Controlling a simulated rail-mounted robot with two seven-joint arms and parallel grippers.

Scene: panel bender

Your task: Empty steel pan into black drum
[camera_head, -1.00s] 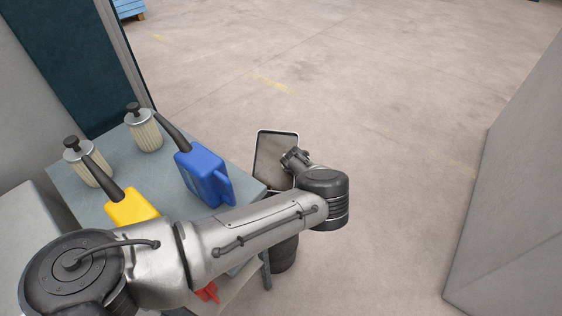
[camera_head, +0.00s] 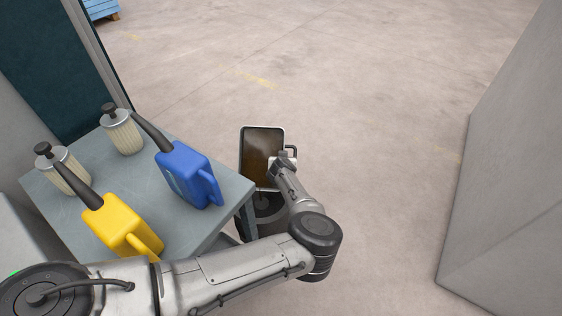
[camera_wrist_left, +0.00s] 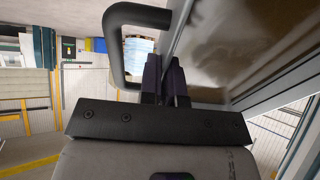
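The steel pan (camera_head: 262,155) is a shallow rectangular tray with a light rim and a brown film or liquid inside. It stands steeply tilted, its inside facing me. My left gripper (camera_head: 281,162) is at the pan's right side, at its black loop handle (camera_head: 292,150). In the left wrist view, the gripper's fingers (camera_wrist_left: 166,82) are close together at the handle (camera_wrist_left: 116,45), against the pan's wall (camera_wrist_left: 190,30), and appear shut on it. The black drum (camera_head: 262,213) stands on the floor just below the pan's lower edge, partly hidden by my arm. My right gripper is out of view.
A grey table (camera_head: 190,225) left of the drum holds a blue can (camera_head: 187,172), a yellow can (camera_head: 120,226) and two filter-like cylinders (camera_head: 121,132). A large grey cabinet (camera_head: 500,170) stands at right. The floor beyond is open.

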